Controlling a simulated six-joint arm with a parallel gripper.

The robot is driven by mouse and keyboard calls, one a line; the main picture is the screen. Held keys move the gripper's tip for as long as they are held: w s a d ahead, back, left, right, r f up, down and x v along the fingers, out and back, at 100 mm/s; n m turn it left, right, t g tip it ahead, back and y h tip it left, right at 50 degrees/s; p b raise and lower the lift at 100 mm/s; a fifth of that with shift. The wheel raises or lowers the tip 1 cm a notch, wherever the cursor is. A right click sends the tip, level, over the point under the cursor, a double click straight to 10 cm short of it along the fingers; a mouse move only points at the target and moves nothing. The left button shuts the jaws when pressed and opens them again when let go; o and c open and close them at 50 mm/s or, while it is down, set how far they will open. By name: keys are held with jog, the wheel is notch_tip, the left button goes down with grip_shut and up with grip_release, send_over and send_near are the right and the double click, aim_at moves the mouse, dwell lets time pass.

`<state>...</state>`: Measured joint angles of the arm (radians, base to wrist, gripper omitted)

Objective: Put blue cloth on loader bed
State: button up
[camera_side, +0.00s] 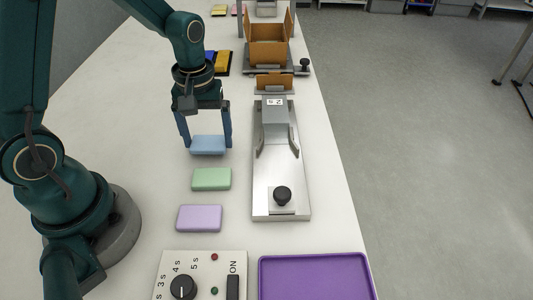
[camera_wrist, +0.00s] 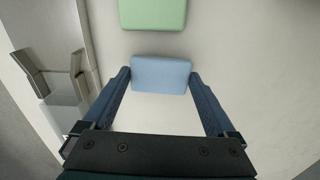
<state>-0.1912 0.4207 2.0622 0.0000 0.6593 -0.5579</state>
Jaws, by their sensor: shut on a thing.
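The blue cloth (camera_side: 208,145) is a light blue folded pad, seen between the fingertips of my gripper (camera_side: 206,140) in the side view. In the wrist view the blue cloth (camera_wrist: 161,75) spans the gap between the two blue fingers of my gripper (camera_wrist: 161,80). My gripper is shut on it by its two ends. Whether the cloth is clear of the table is hard to tell. The loader bed (camera_side: 265,190) is a long metal plate to the right of the gripper, with a grey block, angled guides and a black knob. Part of it shows at the left in the wrist view (camera_wrist: 108,40).
A green cloth (camera_side: 211,179) and a lilac cloth (camera_side: 200,218) lie nearer the camera. A control box (camera_side: 205,262) and an empty purple tray (camera_side: 314,261) stand at the front. An open cardboard box (camera_side: 268,52) stands beyond the loader. Blue and yellow items (camera_side: 221,62) lie behind my gripper.

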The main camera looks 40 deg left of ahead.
jog(key=shift+f, duration=0.65)
jog(key=shift+f, duration=0.2)
jog(key=o, duration=0.9)
jog(key=shift+o, duration=0.2)
